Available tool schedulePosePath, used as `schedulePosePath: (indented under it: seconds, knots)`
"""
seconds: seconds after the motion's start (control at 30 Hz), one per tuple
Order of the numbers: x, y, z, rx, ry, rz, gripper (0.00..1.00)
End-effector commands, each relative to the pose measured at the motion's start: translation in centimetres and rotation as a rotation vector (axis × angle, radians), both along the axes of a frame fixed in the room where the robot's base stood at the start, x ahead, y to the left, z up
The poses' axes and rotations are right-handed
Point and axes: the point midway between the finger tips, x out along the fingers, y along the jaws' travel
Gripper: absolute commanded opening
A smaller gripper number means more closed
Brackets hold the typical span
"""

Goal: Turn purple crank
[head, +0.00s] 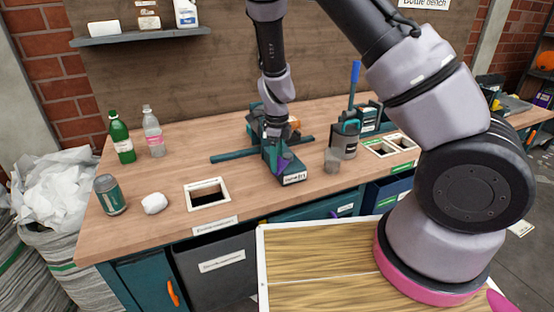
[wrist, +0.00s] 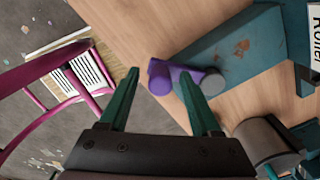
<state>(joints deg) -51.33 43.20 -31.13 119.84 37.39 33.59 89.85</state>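The purple crank (wrist: 160,82) is in the wrist view, on the near side of a teal housing (wrist: 240,45). Its rounded purple knob shows between the two green fingers of my gripper (wrist: 160,74), close to the right finger. That finger covers part of the crank, whose grey round end (wrist: 213,84) shows to its right. The fingers are apart, and I cannot tell whether they touch the crank. In the head view, the crank (head: 284,163) is a small purple patch on the labelled teal housing (head: 290,177), under my arm, with the fingertips hard to make out.
A grey cylinder (wrist: 265,140) lies right of the gripper in the wrist view. Bottles (head: 121,138), a can (head: 110,195) and a framed bench opening (head: 207,194) are to the left.

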Motion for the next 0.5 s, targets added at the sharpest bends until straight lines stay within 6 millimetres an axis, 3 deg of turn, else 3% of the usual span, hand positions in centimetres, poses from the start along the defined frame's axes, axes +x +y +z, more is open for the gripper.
schedulePosePath:
  seconds: [0.23, 0.5]
  knots:
    - [0.1, 0.1, 1.4, 0.002, -0.002, 0.001, 0.64]
    - [0.0, 0.2, 6.8, 0.004, -0.004, 0.003, 0.64]
